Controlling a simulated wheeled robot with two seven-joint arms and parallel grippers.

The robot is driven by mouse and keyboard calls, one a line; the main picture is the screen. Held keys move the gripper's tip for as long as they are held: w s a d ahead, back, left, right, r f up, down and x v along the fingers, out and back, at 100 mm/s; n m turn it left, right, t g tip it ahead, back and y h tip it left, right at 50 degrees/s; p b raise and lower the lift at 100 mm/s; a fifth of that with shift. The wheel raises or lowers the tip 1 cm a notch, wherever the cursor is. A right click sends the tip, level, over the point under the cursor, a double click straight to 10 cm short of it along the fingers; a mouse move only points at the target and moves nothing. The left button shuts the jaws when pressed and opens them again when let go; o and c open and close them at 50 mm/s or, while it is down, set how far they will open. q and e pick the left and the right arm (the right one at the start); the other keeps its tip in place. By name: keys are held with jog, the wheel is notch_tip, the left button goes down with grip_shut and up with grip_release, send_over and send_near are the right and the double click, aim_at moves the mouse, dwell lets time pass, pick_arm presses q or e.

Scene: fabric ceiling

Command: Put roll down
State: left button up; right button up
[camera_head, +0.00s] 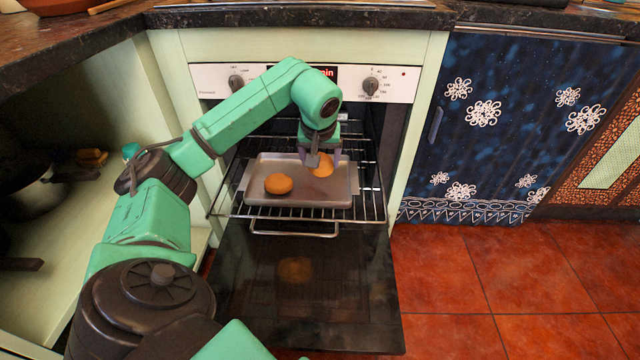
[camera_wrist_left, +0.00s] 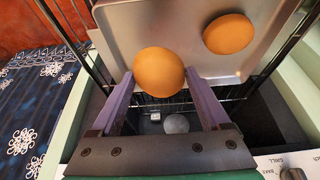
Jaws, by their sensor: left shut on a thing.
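My left gripper (camera_head: 321,155) is shut on a round golden-brown roll (camera_head: 322,168) over the back right part of a grey baking tray (camera_head: 310,193). In the left wrist view the held roll (camera_wrist_left: 160,72) sits between the tips of the two purple fingers. I cannot tell whether it touches the tray. A second roll (camera_head: 278,184) lies on the tray to the left; it also shows in the left wrist view (camera_wrist_left: 228,33). My right gripper is not in view.
The tray rests on a pulled-out wire rack (camera_head: 368,207) of the open oven. The oven door (camera_head: 310,290) is lowered in front. A stone worktop (camera_head: 300,18) runs above, and a blue snowflake-patterned door (camera_head: 520,120) stands at right. An open shelf is at left.

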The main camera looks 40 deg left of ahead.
pick_arm(q)
notch_tip(320, 180, down, 7)
jog(key=shift+r+b, duration=0.15)
jog(key=shift+b, duration=0.95)
jog(key=shift+r, duration=0.1)
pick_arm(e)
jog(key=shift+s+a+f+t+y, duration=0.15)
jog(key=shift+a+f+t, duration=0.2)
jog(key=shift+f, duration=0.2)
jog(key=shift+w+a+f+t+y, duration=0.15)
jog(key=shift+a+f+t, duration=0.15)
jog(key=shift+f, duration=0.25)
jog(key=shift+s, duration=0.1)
pick_arm(q)
jog(key=o, duration=1.2)
